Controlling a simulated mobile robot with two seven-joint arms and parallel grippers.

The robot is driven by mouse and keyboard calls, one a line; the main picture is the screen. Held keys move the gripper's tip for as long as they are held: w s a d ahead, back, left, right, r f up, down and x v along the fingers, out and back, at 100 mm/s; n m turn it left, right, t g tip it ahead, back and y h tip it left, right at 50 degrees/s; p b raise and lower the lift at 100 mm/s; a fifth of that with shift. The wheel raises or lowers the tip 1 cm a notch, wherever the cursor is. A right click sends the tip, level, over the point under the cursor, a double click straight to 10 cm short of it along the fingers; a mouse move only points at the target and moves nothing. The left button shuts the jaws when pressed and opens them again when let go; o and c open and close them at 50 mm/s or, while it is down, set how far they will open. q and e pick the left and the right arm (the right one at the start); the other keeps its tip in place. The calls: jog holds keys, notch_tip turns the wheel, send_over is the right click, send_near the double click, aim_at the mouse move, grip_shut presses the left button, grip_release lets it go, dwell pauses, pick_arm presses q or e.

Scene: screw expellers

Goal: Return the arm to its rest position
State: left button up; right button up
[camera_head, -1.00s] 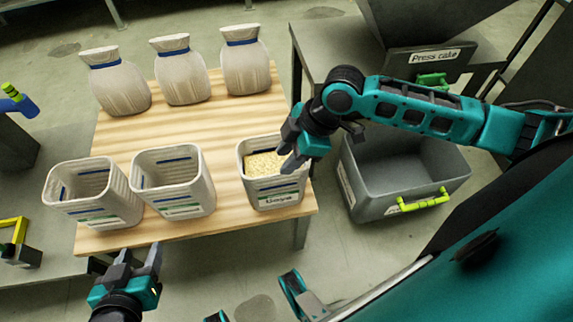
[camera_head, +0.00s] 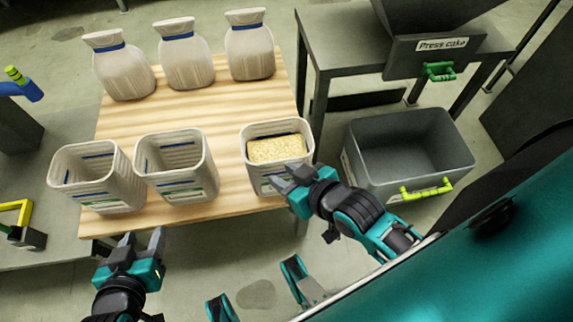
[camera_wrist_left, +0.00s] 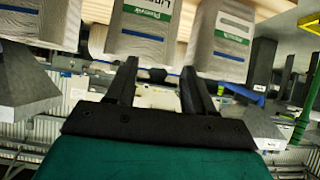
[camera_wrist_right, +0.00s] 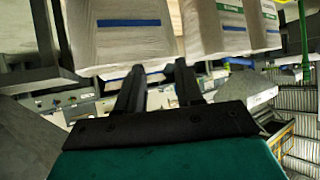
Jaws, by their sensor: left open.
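My right gripper (camera_head: 285,183) is in front of the right-hand bin, its fingers pointing left near the bin's front face. Its two fingers also show in the right wrist view (camera_wrist_right: 160,88), apart with nothing between them. My left gripper (camera_head: 143,243) is open and empty in front of the table's front edge, below the left and middle bins. Its fingers show spread in the left wrist view (camera_wrist_left: 160,85). The right-hand bin (camera_head: 262,132) holds a pale, grainy filling (camera_head: 276,149); its label is partly hidden by my right gripper.
A wooden table (camera_head: 225,105) carries two empty bins, left (camera_head: 118,190) and middle (camera_head: 206,175), and three tied sacks (camera_head: 186,62) at the back. A grey crate (camera_head: 360,180) with a yellow-green handle stands on the floor at right, below the press cake outlet (camera_head: 440,45).

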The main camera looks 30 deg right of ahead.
pick_arm(q)
jog(key=shift+y, duration=0.5)
jog(key=shift+s+a+r+p, duration=0.4)
jog(key=shift+r+p, duration=0.45)
jog(key=shift+p, duration=0.7)
jog(key=shift+s+a+r+p, duration=0.15)
jog(key=shift+a+r+p, duration=0.55)
jog(key=shift+p, duration=0.9)
jog(key=shift+s+a+r+p, duration=0.3)
jog(key=shift+r+p, duration=0.65)
jog(key=shift+p, duration=0.6)
pick_arm(e)
notch_tip(320, 180, up, 5)
jog(key=s+d+h, duration=0.1)
jog(key=d, duration=0.1)
jog(key=shift+s+d, duration=0.25)
jog(key=shift+d, duration=0.15)
